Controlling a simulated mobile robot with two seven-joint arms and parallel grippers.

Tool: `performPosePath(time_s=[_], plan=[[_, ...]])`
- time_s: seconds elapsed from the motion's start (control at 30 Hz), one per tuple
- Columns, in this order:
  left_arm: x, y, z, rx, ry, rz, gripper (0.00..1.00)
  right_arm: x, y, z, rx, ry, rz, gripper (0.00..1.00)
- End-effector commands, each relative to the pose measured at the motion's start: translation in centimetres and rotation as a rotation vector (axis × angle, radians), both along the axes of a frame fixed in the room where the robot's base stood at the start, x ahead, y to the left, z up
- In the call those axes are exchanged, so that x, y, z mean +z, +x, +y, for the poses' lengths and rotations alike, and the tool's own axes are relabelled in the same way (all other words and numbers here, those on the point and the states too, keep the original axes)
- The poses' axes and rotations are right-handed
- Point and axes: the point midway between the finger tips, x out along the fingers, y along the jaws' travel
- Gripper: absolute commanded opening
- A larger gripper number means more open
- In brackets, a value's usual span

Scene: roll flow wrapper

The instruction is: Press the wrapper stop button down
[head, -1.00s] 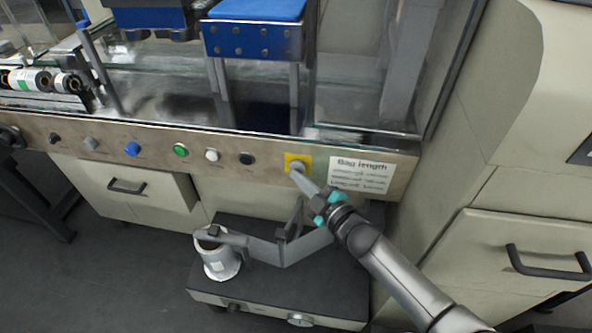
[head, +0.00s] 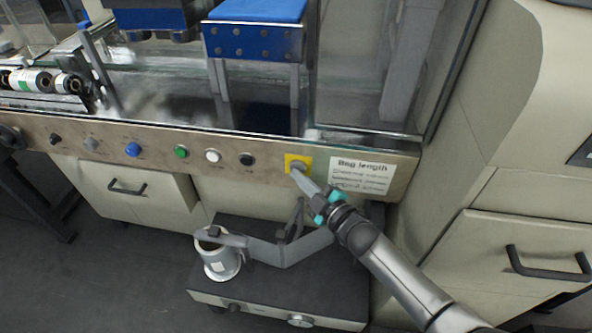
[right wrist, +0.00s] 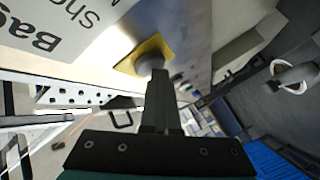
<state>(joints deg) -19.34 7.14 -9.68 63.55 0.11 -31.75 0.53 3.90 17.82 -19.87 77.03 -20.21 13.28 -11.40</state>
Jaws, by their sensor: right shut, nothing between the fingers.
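The wrapper stop button (head: 296,166) is a greyish knob on a square yellow plate (head: 305,159) at the right end of the machine's front panel. My right gripper (head: 301,175) is shut with nothing in it. Its fingertips reach the button from the lower right and hide part of it. In the right wrist view the shut fingers (right wrist: 158,82) point straight at the round button (right wrist: 149,64) in front of the yellow plate (right wrist: 135,60). The tips overlap the button there and appear to touch it. I cannot tell how far the button is pushed in. My left gripper is not in view.
A "Bag length" label (head: 362,175) sits right of the button. Black (head: 246,159), white (head: 212,156), green (head: 181,152) and blue (head: 133,150) knobs line the panel to the left. A dark-topped cart (head: 290,285) with a white roll (head: 219,262) stands below.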

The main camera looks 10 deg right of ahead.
Motion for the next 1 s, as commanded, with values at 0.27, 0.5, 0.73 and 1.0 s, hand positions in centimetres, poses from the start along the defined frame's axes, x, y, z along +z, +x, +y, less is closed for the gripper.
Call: performPosePath(time_s=[0.27, 0.5, 0.73, 1.0], plan=[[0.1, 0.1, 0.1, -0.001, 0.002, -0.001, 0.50, 0.3, 0.1, -0.5, -0.009, -0.001, -0.005, 0.00], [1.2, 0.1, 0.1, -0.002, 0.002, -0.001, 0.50, 0.3, -1.7, 0.4, -0.008, 0.001, -0.001, 0.00], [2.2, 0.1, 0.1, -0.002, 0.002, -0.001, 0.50, 0.3, -4.0, 1.4, -0.005, 0.002, 0.000, 0.00], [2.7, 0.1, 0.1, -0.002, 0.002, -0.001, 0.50, 0.1, -5.6, 2.2, -0.003, 0.000, -0.002, 0.00]])
